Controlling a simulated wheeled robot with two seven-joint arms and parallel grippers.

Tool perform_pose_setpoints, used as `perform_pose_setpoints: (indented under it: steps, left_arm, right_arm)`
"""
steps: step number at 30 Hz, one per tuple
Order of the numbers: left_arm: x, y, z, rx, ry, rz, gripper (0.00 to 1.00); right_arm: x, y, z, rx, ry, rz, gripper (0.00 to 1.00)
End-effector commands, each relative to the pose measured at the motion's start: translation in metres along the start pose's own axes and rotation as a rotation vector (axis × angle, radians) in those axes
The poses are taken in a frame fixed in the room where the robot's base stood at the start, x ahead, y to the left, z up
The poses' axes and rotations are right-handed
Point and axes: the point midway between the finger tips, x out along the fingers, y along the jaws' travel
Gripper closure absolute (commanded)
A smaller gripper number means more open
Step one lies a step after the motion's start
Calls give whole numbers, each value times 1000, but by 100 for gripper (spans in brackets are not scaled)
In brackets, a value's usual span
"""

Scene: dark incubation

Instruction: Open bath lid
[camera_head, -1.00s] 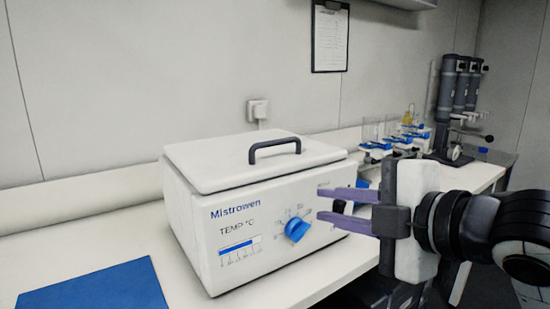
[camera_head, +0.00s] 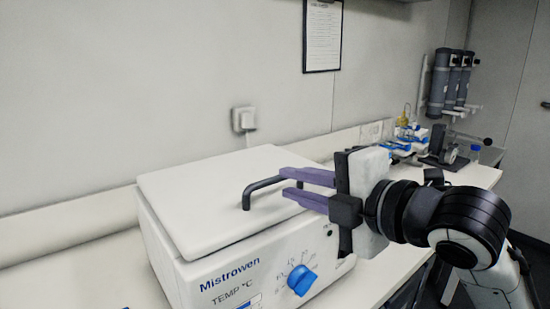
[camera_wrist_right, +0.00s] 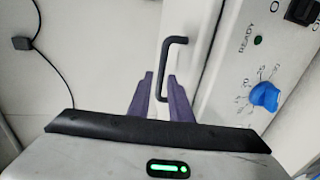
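The white Mistrowen bath (camera_head: 205,277) stands on the bench, with its flat white lid (camera_head: 190,205) lying shut on top. A dark arched handle (camera_head: 254,188) is on the lid. My right gripper (camera_head: 282,181) reaches in from the right over the lid, with two purple fingers apart at the handle's right end. In the right wrist view, the handle (camera_wrist_right: 164,65) appears between the fingertips (camera_wrist_right: 160,78), and the fingers are not closed on it. Whether they touch it I cannot tell. The handle's right end is partly hidden by the fingers. My left gripper is not in view.
A blue dial (camera_head: 301,280) is on the bath's front. A wall socket with a plug (camera_head: 243,119) is behind it. Labware with blue parts (camera_head: 410,140) and a dark apparatus (camera_head: 447,155) stand further right on the bench. A clipboard (camera_head: 322,36) hangs on the wall.

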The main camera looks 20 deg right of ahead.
Motion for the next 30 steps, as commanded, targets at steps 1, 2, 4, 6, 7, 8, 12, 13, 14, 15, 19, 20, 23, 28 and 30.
perform_pose_setpoints:
  steps: [1,2,4,6,7,8,12,13,14,15,19,20,23,28,30]
  left_arm:
    - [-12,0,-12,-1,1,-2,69]
    - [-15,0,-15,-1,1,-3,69]
    - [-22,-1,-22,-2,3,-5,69]
    - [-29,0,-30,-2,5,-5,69]
    - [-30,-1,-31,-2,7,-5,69]
    - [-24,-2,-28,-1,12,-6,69]
    - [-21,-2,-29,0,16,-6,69]
    - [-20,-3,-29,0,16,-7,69]
    - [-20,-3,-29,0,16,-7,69]
    - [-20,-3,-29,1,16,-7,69]
    - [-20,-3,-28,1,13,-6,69]
    - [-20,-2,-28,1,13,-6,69]
    - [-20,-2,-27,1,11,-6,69]
    - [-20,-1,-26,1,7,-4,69]
    - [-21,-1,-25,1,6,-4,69]
  right_arm:
    - [1,6,0,6,1,-6,82]
    - [2,6,0,6,0,-6,82]
    - [4,4,0,6,-3,-7,82]
    - [6,3,0,3,-8,-8,82]
    - [8,2,1,3,-10,-6,82]
    - [18,-2,1,4,-10,-3,82]
    - [41,-3,1,2,-10,-1,82]
    - [45,-3,2,2,-10,-1,82]
    - [48,-3,2,2,-10,-1,82]
    - [51,-3,2,0,-10,-1,82]
    - [58,-3,2,-1,-11,-1,82]
    - [59,-3,2,-1,-11,-2,82]
    - [60,-3,2,-2,-11,-2,82]
    - [59,-3,2,-2,-11,-2,85]
    - [59,-3,2,-2,-10,-2,97]
